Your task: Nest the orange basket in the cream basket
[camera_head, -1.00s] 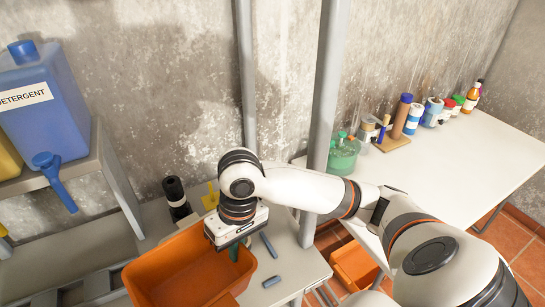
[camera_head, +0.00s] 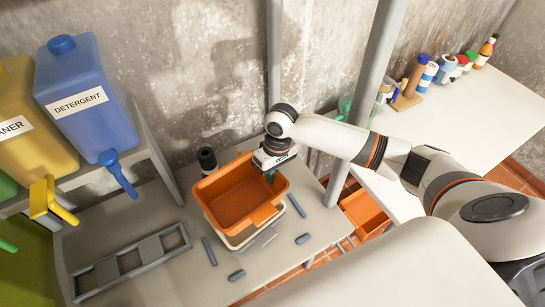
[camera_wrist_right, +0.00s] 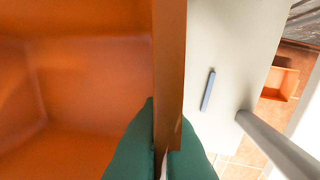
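The orange basket (camera_head: 235,195) is over the cream basket (camera_head: 242,240) on the grey table. Cream rim and wall show below its front and right sides; the rest is hidden. I cannot tell how deep the orange basket sits in it, or whether it touches. My right gripper (camera_head: 270,176) is at the orange basket's back right rim. In the right wrist view its green fingertips (camera_wrist_right: 164,150) lie on both sides of the orange wall (camera_wrist_right: 170,70), shut on it. My left gripper is not in view.
Small blue-grey bars (camera_head: 236,275) lie around the baskets. A grey slotted frame (camera_head: 130,265) is at the left. A black cylinder (camera_head: 207,160) stands behind. A grey post (camera_head: 365,100) rises on the right. Another orange bin (camera_head: 365,213) is lower down, beside the white table (camera_head: 470,130).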

